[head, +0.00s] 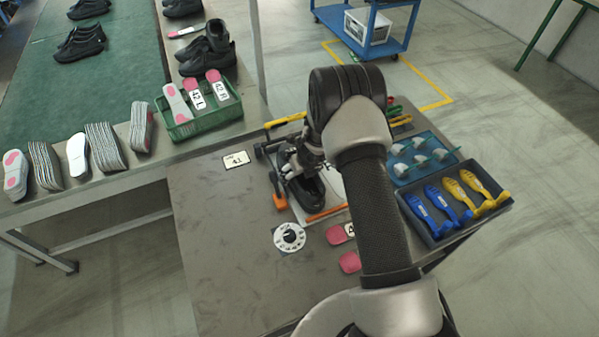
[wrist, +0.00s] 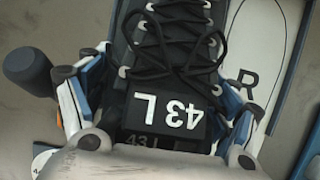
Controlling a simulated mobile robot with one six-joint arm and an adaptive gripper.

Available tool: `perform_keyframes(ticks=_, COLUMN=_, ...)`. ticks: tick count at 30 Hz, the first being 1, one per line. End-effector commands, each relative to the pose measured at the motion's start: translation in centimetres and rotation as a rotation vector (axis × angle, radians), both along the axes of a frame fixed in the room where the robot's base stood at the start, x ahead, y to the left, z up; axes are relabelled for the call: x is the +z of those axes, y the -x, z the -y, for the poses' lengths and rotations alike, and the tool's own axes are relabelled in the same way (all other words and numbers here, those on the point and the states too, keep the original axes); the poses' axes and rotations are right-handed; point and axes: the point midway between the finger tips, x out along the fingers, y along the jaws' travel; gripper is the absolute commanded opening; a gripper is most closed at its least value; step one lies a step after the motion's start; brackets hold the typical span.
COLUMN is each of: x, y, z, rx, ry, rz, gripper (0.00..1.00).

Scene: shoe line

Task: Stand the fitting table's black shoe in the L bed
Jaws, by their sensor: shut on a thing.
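The black shoe (head: 305,190) is on the fitting table (head: 220,260), over the left part of a white board (head: 335,190). In the wrist view the black shoe (wrist: 178,50) shows its laces and a tag reading 43 L. My gripper (head: 303,165) is shut on it, with one finger on each side (wrist: 158,112). The board's R outline (wrist: 262,50) is empty to the right of the shoe. The L bed is hidden beneath the shoe. I cannot tell whether the sole touches it.
Orange-handled clamp parts (head: 278,190) stand left of the shoe. A blue tray (head: 425,155) and a dark tray (head: 440,238) are on the right. A green crate (head: 205,125) stands behind left. The table's front left is clear.

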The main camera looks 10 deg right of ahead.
Motion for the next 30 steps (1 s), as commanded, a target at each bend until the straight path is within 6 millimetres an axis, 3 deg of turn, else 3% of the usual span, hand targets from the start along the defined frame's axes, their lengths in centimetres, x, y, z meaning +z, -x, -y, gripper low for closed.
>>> perform_keyframes(ticks=4, x=0.16, y=-0.1, z=0.01, rx=0.0, ry=0.001, rz=0.002, gripper=0.44)
perform_keyframes(ticks=5, x=0.17, y=-0.1, z=0.01, rx=0.0, ry=0.001, rz=0.002, gripper=0.83)
perform_keyframes(ticks=12, x=0.11, y=-0.05, z=0.0, rx=0.0, ry=0.0, rz=0.001, gripper=0.99)
perform_keyframes(ticks=30, x=0.08, y=0.02, z=0.0, rx=0.0, ry=0.0, rz=0.0, gripper=1.0)
